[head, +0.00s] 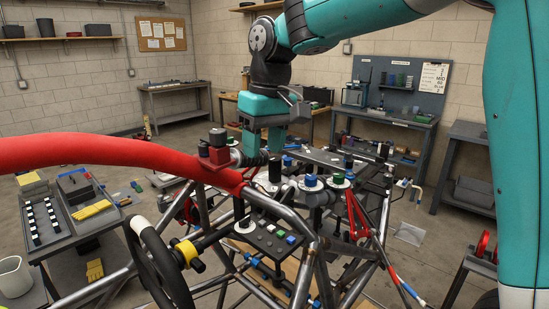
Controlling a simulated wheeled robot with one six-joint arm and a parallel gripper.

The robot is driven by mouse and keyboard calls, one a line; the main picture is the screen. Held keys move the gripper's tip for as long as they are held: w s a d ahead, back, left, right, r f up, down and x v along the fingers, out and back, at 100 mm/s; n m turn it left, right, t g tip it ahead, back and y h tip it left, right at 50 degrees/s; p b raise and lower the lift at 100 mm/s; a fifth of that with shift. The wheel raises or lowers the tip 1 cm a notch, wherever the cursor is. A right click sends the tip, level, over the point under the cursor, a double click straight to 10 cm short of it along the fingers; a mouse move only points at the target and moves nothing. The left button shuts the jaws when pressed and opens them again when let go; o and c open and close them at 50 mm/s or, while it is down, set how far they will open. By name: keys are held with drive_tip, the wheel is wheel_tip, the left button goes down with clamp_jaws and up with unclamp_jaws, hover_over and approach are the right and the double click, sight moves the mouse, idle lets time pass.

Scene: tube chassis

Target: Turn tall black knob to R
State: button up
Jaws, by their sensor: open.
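A tall black knob (275,171) stands upright on a pale round dial (264,187) on top of the tube chassis, in the middle of the head view. Any letters on the dial are too small to read, so I cannot tell which mark the knob points to. My gripper (262,152) points down above and slightly left of the knob. Its jaws are open with nothing visibly held. The fingertips overlap the clutter behind, and I cannot tell whether they touch the knob.
Beside it are a blue knob (311,181) and a dark green knob (338,178) on pale dials. A red tube (110,150) and a red block (215,153) with a black cap lie left of my gripper. A button panel (270,238) and steering wheel (160,265) are in front.

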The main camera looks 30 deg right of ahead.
sight(275, 158)
drive_tip(key=w+d+r+m+h+p, duration=0.1)
drive_tip(key=w+d+r+m, duration=0.2)
drive_tip(key=w+d, duration=0.3)
drive_tip(key=w+d+r+m+p, duration=0.1)
drive_tip(key=w+d+r+m, duration=0.15)
drive_tip(key=w, duration=0.55)
drive_tip(key=shift+g, duration=0.3)
drive_tip(key=f+p, duration=0.1)
drive_tip(key=f, duration=0.5)
drive_tip(key=f+p, duration=0.1)
drive_tip(key=f, duration=0.5)
drive_tip(key=f+p, duration=0.1)
drive_tip(key=f, duration=0.4)
drive_tip(key=shift+d+f, duration=0.4)
drive_tip(key=shift+n, duration=0.25)
drive_tip(key=c, duration=0.6)
